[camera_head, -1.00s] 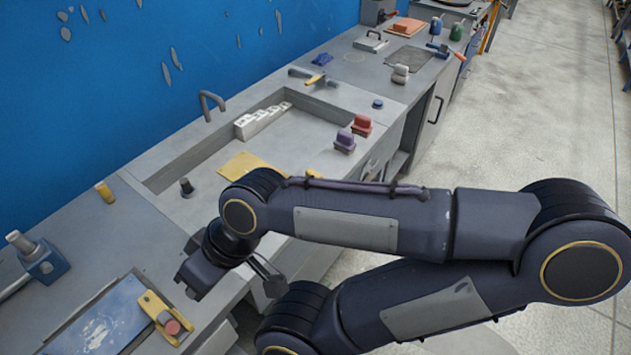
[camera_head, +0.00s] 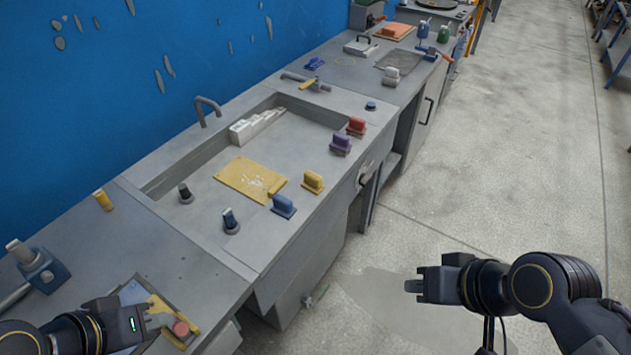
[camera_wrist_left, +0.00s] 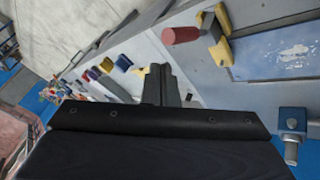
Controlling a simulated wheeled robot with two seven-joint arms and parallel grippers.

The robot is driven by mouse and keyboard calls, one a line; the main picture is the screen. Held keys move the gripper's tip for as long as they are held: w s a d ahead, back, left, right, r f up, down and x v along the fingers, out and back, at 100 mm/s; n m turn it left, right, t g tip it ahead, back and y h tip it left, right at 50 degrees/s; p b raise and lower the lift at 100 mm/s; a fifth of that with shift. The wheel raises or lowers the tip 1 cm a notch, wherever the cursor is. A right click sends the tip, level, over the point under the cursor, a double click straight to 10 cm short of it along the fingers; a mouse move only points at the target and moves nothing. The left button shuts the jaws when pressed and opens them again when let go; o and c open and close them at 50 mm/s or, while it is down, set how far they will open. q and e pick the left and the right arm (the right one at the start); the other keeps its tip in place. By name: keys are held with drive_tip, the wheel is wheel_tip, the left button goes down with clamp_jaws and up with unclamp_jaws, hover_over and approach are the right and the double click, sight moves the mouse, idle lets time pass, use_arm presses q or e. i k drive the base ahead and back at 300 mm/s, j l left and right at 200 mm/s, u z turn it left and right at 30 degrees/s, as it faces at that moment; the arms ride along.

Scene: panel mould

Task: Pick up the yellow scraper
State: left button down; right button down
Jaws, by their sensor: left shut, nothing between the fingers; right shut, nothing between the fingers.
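The yellow scraper (camera_head: 313,182) is a small block with a raised grip. My left gripper (camera_head: 162,314) is shut and empty at the lower left, over the near end of the bench, well short of the scraper. Its shut fingers (camera_wrist_left: 161,84) also show in the left wrist view. My right gripper (camera_head: 412,285) is shut and empty over the floor, right of the bench.
A yellow plate (camera_head: 249,179) lies in the basin. A blue panel with a yellow, red-knobbed clamp (camera_head: 180,328) lies close to my left gripper. A faucet (camera_head: 207,108) rises behind the basin.

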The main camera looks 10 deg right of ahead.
sight(312, 183)
drive_tip(key=z, duration=0.25)
drive_tip(key=u, duration=1.6)
drive_tip(key=z, duration=1.6)
drive_tip(key=u, duration=1.05)
drive_tip(key=l+u, duration=0.6)
drive_tip(key=u, duration=0.15)
drive_tip(key=l+u, duration=0.6)
drive_tip(key=u, duration=0.2)
drive_tip(key=k+l+u, duration=0.1)
drive_tip(key=k+l, duration=0.15)
drive_tip(key=l, duration=0.2)
drive_tip(key=k+l+u, duration=0.1)
drive_tip(key=l, duration=0.35)
drive_tip(key=k+l+u, duration=0.1)
drive_tip(key=k+l, duration=0.3)
